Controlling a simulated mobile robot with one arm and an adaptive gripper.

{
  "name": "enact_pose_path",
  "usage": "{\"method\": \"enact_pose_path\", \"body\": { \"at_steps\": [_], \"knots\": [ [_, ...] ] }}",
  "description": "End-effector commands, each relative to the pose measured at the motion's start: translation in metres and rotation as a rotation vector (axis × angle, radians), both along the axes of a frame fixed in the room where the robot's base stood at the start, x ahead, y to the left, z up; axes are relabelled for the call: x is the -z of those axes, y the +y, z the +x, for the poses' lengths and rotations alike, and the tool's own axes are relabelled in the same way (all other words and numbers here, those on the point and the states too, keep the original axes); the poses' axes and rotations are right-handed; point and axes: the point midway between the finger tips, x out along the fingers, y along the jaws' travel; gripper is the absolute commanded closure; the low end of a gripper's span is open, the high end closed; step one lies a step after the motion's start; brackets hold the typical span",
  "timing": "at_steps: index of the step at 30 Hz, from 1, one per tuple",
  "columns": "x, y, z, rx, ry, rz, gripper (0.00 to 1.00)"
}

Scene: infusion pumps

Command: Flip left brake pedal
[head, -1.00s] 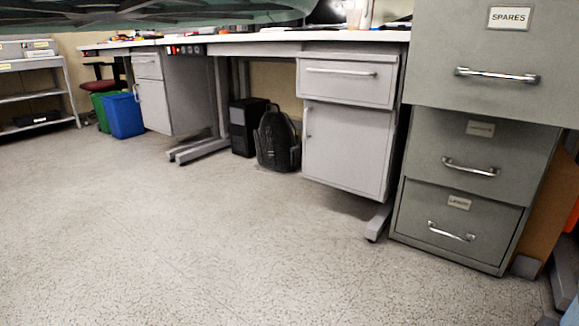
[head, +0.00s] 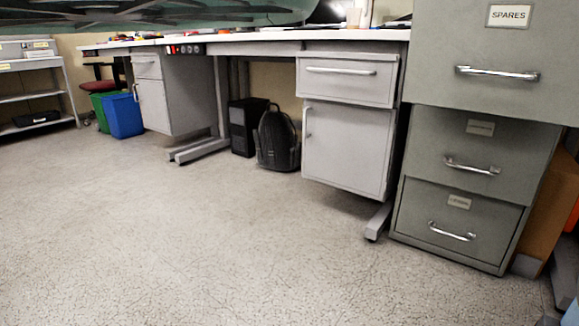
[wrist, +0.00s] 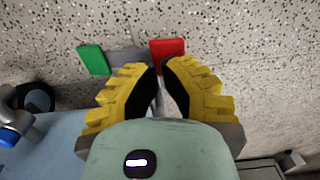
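In the wrist view, a green pedal (wrist: 92,59) and a red pedal (wrist: 168,55) sit at the left and right ends of a short grey bar (wrist: 128,57) above the speckled floor. The green one is on the left in the picture. My gripper (wrist: 158,68) has yellow ribbed fingers with black inner pads. Its tips are close together, with a narrow gap and nothing seen held. The tips lie just below the bar and red pedal in the picture and overlap their lower edges. Contact cannot be told. The pedals and gripper are not in the head view.
A dark wheel (wrist: 36,97) and a light blue surface (wrist: 60,145) lie at lower left in the wrist view. The head view shows grey filing cabinets (head: 465,205), a desk cabinet (head: 347,150), a backpack (head: 277,138), a blue bin (head: 123,116) and open floor (head: 200,240).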

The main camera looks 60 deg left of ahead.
Motion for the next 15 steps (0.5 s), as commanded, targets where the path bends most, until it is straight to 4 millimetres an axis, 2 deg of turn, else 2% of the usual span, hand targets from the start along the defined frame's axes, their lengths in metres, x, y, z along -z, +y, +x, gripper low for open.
{"method": "enact_pose_path", "body": {
  "at_steps": [15],
  "knots": [
    [0.008, 0.0004, 0.0, -0.001, 0.0, 0.0, 1.0]
  ]
}}
